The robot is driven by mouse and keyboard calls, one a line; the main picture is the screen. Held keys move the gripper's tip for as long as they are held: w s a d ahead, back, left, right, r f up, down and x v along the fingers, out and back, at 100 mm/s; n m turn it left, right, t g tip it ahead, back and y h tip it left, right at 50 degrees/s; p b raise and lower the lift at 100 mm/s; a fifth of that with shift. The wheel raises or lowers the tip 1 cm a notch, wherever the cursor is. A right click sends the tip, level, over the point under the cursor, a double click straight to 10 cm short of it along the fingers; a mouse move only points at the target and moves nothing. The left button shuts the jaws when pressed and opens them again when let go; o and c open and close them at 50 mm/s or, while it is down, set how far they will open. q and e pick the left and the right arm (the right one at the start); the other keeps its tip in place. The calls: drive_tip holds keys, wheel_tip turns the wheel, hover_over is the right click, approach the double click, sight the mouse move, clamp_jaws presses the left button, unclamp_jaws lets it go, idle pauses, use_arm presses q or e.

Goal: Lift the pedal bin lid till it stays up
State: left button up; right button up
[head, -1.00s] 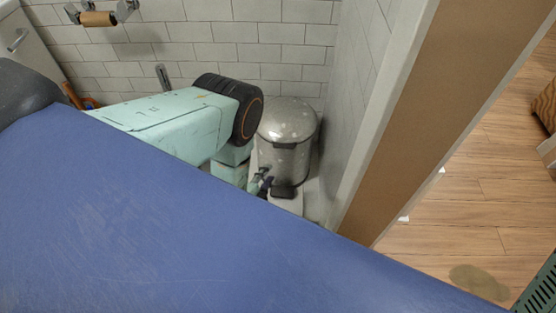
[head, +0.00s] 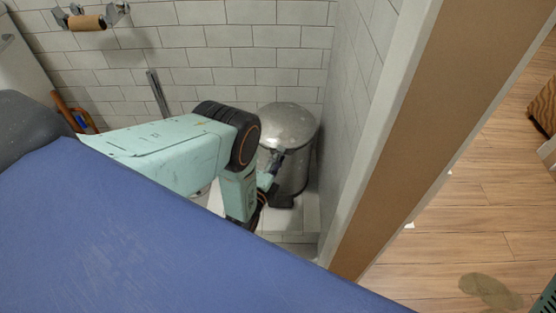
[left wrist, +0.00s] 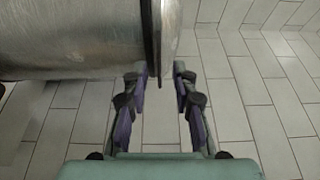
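The metal pedal bin (head: 295,170) stands upright in the corner, with its rounded lid (head: 287,120) down. A dark pedal (head: 283,201) shows at its base. My left gripper (head: 277,160) is in front of the bin, partly hidden by my own arm. In the left wrist view the bin (left wrist: 70,40) lies sideways, with the lid edge (left wrist: 168,30) at its right end. There my left gripper (left wrist: 160,70) is open, its fingertips on either side of the rim. I cannot tell whether they touch it. My right gripper is not in view.
A tiled wall (head: 180,45) is behind the bin and a side wall (head: 345,110) is close on its right. A door-frame edge (head: 430,110) stands nearer. A paper roll holder (head: 88,22) is at upper left.

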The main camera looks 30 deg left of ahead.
use_arm(q)
drive_tip(key=shift+w, duration=0.2)
drive_tip(key=shift+c, duration=0.5)
clamp_jaws()
drive_tip(key=shift+s, duration=0.1)
